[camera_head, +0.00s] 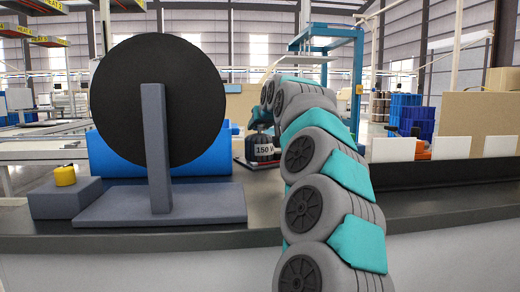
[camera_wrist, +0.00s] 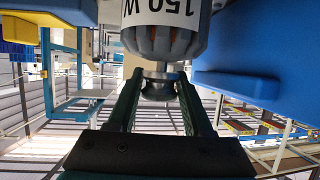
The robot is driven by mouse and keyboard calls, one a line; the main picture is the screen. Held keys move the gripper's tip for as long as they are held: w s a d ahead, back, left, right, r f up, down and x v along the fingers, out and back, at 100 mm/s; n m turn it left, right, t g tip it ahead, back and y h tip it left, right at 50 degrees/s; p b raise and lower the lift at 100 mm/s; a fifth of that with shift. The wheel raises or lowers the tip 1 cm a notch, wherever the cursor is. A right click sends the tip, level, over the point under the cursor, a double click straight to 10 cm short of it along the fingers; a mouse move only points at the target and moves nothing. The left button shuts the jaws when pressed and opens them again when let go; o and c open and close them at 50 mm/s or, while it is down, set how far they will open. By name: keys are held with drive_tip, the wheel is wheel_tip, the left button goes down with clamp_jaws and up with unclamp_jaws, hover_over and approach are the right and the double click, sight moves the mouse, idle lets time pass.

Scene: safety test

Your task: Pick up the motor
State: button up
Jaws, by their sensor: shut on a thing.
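The motor (camera_head: 264,149) is a dark, rounded body with a white "150 W" label. It stands upright behind the counter's front edge, right of the black disc. In the wrist view the motor (camera_wrist: 160,42) is upside down at the top, with its grey metal knob between my fingers. My gripper (camera_wrist: 160,88) is shut on this knob, one finger on each side. In the head view my gripper (camera_head: 261,122) is small and partly hidden by my arm. I cannot tell whether the motor's base touches the surface below it.
A large black disc (camera_head: 160,90) on a grey stand (camera_head: 160,205) is left of my arm. A blue block (camera_head: 212,158) lies behind it, close to the motor. A yellow button (camera_head: 65,175) sits on a grey box (camera_head: 62,197). The dark counter (camera_head: 440,208) is clear at right front.

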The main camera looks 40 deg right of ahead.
sight(262, 135)
clamp_jaws()
drive_tip(key=shift+r, duration=0.15)
idle(0.5)
drive_tip(key=shift+r+p, duration=1.3)
drive_tip(key=shift+r, duration=2.2)
drive_tip(key=shift+s+a+f+b, duration=0.1)
drive_tip(key=shift+s+a+b, duration=0.25)
drive_tip(key=shift+s, duration=0.3)
drive_tip(key=shift+s+a+f+b, duration=0.1)
drive_tip(key=shift+s+a+b, duration=0.25)
drive_tip(key=shift+s, duration=0.3)
drive_tip(key=s+a, duration=0.3)
drive_tip(key=s, duration=0.4)
drive_tip(key=s+a+b, duration=0.1)
drive_tip(key=s+a, duration=0.2)
drive_tip(key=s, duration=0.4)
drive_tip(key=shift+r, duration=0.2)
